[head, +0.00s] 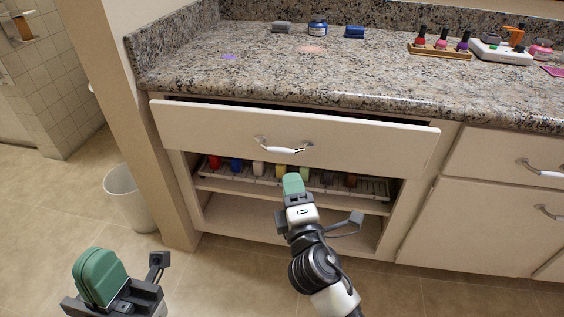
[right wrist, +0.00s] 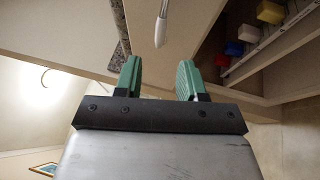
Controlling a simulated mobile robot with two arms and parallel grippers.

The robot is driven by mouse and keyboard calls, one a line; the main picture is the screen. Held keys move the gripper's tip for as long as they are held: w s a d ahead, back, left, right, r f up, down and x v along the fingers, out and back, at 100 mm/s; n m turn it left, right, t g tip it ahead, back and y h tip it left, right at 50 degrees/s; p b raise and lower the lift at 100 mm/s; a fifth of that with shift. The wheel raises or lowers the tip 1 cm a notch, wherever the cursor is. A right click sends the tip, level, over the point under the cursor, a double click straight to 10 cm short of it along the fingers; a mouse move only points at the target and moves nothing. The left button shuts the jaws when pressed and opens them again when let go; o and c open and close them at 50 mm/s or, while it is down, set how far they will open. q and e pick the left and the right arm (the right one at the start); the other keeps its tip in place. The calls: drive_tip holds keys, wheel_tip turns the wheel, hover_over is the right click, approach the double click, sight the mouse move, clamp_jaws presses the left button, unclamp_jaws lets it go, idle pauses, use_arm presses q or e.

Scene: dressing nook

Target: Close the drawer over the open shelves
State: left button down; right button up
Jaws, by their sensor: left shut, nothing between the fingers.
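The drawer (head: 215,128) has a wide cream front and stands partly out under the granite counter, with a dark gap along its top. Its curved metal and white handle (head: 283,149) is at the middle of the front; it also shows in the right wrist view (right wrist: 161,28). My right gripper (head: 293,184) is just below the handle in the head view, in front of the open shelves. In the right wrist view its green fingers (right wrist: 158,80) are apart, with nothing between them. My left gripper (head: 98,277) is shut and empty at the lower left, away from the drawer.
The open shelves (head: 235,211) below the drawer hold a row of small coloured things. The counter (head: 265,68) carries nail polish bottles in a wooden rack (head: 440,50) and other small items. A white bin (head: 130,198) stands left on the floor. A closed drawer (head: 510,158) is at right.

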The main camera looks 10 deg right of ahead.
sight(282, 151)
drive_tip(key=b+x, duration=0.1)
drive_tip(key=x, duration=0.9)
drive_tip(key=shift+w+b, duration=0.25)
drive_tip(key=shift+b, duration=0.1)
clamp_jaws()
drive_tip(key=shift+f, duration=0.1)
